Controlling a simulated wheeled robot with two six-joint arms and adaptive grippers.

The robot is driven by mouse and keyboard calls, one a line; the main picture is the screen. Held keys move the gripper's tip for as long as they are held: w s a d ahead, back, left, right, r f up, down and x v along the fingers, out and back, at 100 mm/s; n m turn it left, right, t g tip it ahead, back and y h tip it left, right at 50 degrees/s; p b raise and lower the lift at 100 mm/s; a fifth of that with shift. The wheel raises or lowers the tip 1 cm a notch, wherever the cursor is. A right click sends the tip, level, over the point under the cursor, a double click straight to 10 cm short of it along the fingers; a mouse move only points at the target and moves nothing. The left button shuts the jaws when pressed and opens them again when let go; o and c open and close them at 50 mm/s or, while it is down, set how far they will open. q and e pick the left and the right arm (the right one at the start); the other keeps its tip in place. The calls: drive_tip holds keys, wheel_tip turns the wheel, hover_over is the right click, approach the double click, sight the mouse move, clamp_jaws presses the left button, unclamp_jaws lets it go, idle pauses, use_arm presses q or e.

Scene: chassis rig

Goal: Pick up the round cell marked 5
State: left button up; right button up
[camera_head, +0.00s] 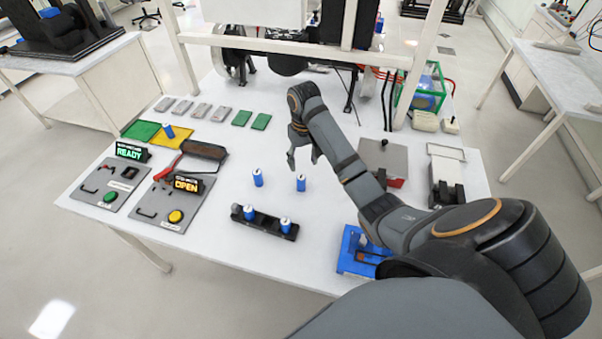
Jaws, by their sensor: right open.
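Several blue round cells with pale tops show in the head view, and their numbers are too small to read, so I cannot tell which is marked 5. One cell (258,179) and another cell (300,184) stand upright on the white table (330,225). Two more, a left cell (249,213) and a right cell (285,227), sit in a black holder (266,228). Another cell (168,132) is on the yellow mat (181,137). My right gripper (303,164) is open and empty, pointing down above and just behind the two free-standing cells. My left gripper is out of view.
A READY panel (112,183) and an OPEN panel (175,203) stand at the left. Grey and green plates (241,118) lie at the back. Bare table surrounds the free-standing cells.

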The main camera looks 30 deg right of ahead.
sight(301, 176)
drive_tip(key=f, duration=0.1)
drive_tip(key=f+b, duration=0.1)
drive_tip(key=f, duration=0.1)
drive_tip(key=f+b, duration=0.1)
drive_tip(key=shift+w+d+f, duration=0.25)
drive_tip(key=shift+w+d, duration=0.05)
drive_tip(key=shift+w, duration=0.1)
drive_tip(key=shift+a+f+b, duration=0.1)
drive_tip(key=shift+f+b, duration=0.1)
drive_tip(key=shift+b, duration=0.25)
drive_tip(key=f+b, duration=0.4)
drive_tip(key=f, duration=0.1)
drive_tip(key=shift+w+a, duration=0.15)
drive_tip(key=shift+a, duration=0.1)
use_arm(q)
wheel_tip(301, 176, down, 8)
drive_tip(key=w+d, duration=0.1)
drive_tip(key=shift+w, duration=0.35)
use_arm(e)
drive_tip(key=shift+r, duration=0.25)
drive_tip(key=shift+c, duration=0.7)
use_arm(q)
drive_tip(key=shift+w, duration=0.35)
use_arm(e)
clamp_jaws()
